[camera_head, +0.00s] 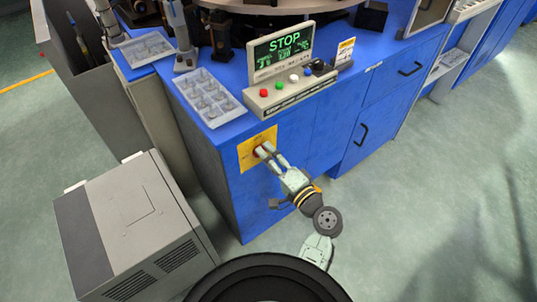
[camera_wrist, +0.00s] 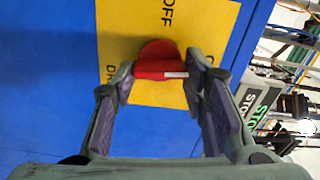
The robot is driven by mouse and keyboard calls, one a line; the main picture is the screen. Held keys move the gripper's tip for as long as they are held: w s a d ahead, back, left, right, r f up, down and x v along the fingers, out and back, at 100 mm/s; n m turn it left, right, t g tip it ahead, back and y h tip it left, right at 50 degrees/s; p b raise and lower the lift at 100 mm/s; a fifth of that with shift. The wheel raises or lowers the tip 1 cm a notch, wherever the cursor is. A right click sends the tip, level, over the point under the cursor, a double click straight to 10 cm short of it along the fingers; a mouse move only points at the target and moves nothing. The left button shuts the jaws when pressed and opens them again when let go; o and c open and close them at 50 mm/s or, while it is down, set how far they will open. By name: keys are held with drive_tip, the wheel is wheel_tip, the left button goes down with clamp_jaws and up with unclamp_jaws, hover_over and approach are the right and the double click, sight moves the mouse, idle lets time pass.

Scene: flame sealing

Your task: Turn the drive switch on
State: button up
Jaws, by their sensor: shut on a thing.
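The drive switch is a red knob on a yellow label plate on the blue cabinet front. In the wrist view the knob (camera_wrist: 157,62) sits between my two fingertips, with a white mark on it pointing right. The yellow plate (camera_wrist: 140,20) shows "OFF" at its top; other lettering is partly hidden by my fingers. In the head view the yellow plate (camera_head: 247,160) is below the control panel, with the knob mostly hidden behind my fingers. My gripper (camera_head: 264,153) reaches the plate and is shut on the knob.
A control panel (camera_head: 291,97) above has red, white and green buttons. Its screen (camera_head: 283,47) reads "STOP" in green. A grey slotted tray (camera_head: 208,96) lies on the blue table. A grey box machine (camera_head: 130,235) stands at the left; the floor at right is clear.

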idle(0.5)
drive_tip(key=o, duration=1.2)
drive_tip(key=shift+c, duration=0.2)
